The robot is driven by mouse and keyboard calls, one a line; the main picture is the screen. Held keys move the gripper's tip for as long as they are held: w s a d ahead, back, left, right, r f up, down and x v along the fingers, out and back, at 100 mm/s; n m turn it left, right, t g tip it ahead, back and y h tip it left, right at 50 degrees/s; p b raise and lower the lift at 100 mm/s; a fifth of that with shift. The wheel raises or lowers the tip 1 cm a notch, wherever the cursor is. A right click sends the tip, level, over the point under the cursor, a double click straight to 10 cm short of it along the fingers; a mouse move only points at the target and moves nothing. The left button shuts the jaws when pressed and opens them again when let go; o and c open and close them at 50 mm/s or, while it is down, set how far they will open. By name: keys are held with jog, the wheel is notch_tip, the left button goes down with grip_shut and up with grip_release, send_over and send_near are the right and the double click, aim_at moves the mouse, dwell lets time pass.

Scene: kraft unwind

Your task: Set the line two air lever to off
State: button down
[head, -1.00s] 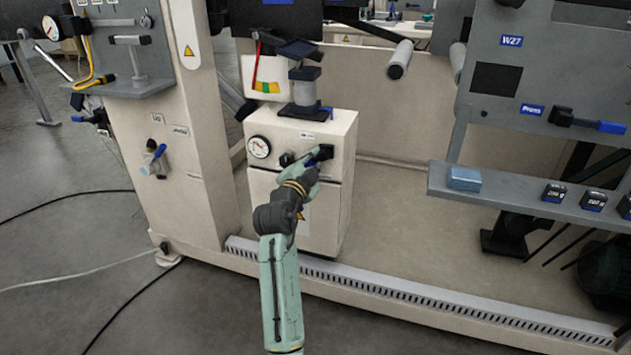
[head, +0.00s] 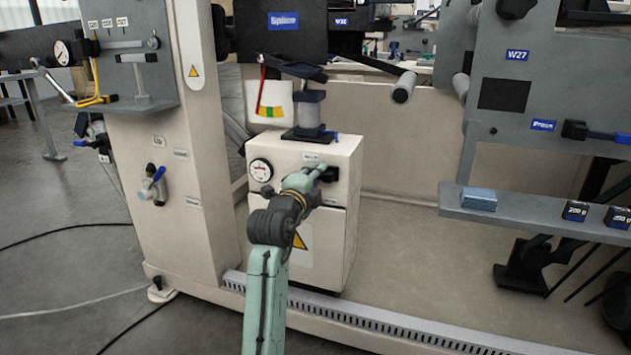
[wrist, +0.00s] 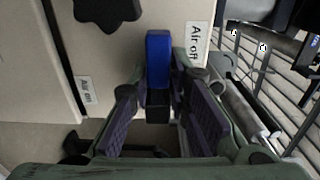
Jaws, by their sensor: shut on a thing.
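The air lever, a blue handle (wrist: 158,58) on a dark base, shows in the wrist view between my fingers, beside the "Air off" label (wrist: 196,45). The "Air on" label (wrist: 85,90) is on the left in that view. My gripper (wrist: 160,118) is shut on the lever, with one dark ribbed finger on each side. In the head view my gripper (head: 318,173) is at the front of the cream cabinet (head: 335,230), by a black fitting (head: 328,173). The handle is hidden there by my gripper.
A pressure gauge (head: 261,170) is on the cabinet's front, left of my gripper. A black knob (wrist: 107,12) shows near the lever in the wrist view. Another blue-handled valve (head: 155,178) is on the cream column. A grey shelf (head: 520,212) stands to the right.

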jog(key=shift+w+d+f, duration=0.1)
jog(key=shift+d+f, duration=0.05)
jog(key=shift+f, duration=0.15)
jog(key=c, duration=1.7)
grip_release()
jog(key=shift+o, duration=0.7)
jog(key=shift+r, duration=0.1)
jog(key=shift+r, duration=0.15)
